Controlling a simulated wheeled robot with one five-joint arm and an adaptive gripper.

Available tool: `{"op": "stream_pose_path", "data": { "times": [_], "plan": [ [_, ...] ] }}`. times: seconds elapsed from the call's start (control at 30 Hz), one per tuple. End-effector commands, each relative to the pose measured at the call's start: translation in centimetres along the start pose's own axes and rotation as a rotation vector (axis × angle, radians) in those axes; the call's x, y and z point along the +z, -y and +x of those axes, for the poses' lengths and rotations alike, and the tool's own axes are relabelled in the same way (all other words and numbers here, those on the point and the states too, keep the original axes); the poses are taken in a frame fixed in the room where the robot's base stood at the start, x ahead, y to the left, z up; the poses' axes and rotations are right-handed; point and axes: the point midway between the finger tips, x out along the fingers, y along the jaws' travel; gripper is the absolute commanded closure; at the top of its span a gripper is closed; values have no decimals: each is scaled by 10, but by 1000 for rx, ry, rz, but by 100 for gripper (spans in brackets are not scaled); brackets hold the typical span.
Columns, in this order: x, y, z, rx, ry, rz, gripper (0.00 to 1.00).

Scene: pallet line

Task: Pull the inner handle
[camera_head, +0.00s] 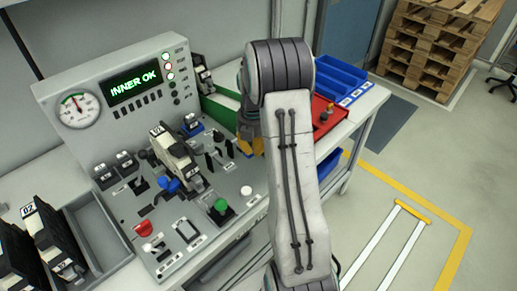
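A grey and black latch-like mechanism (172,153) sits on the sloped test panel, with a blue piece (169,184) at its lower left. I cannot tell which part is the inner handle. The display (135,86) reads "INNER OK" in green. My gripper (250,143) shows as dark and orange parts to the right of the mechanism, apart from it in the picture. My arm hides much of it, so its fingers and anything between them are unclear.
The panel (128,205) carries a gauge (79,109), a red knob (144,228), a green knob (221,206) and several switches. Black units (50,235) stand at the lower left. Blue bins (340,78) and a red tray (326,117) lie behind my arm. Wooden pallets (436,45) stand at the back right; the right floor is open.

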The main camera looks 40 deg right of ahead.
Motion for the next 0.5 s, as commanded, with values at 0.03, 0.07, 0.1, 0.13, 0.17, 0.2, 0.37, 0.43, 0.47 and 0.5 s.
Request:
{"op": "stream_pose_path", "data": {
  "times": [0.03,0.07,0.1,0.13,0.17,0.2,0.37,0.43,0.47,0.5],
  "plan": [
    [1,4,-8,4,3,2,100],
    [2,6,-13,5,4,2,100],
    [2,9,-19,5,4,2,100],
    [2,11,-24,6,4,1,100],
    [2,13,-29,7,5,1,100],
    [2,16,-35,6,4,1,100],
    [2,26,-58,6,5,2,100],
    [2,30,-67,6,5,1,100],
    [2,31,-70,6,5,1,100],
    [2,33,-74,7,5,1,100]
  ]
}}
